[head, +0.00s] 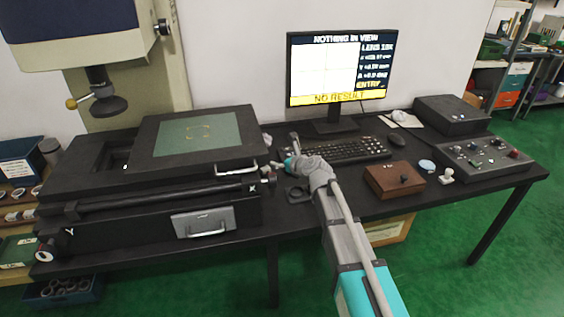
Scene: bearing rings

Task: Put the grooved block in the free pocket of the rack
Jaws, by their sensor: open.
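My arm reaches over the table from the bottom right. I cannot make out a grooved block in this view. I cannot pick out the rack with its free pocket for sure; shelves with rings and small parts (20,192) stand at the far left, partly cut off by the picture edge.
A large measuring machine with a green glass stage (197,134) fills the table's left. A monitor (337,75) reads "NO RESULT" behind a keyboard (345,151). A brown box (394,181), small white stamp-like piece (447,176) and control panel (485,158) stand right. The front right tabletop is partly clear.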

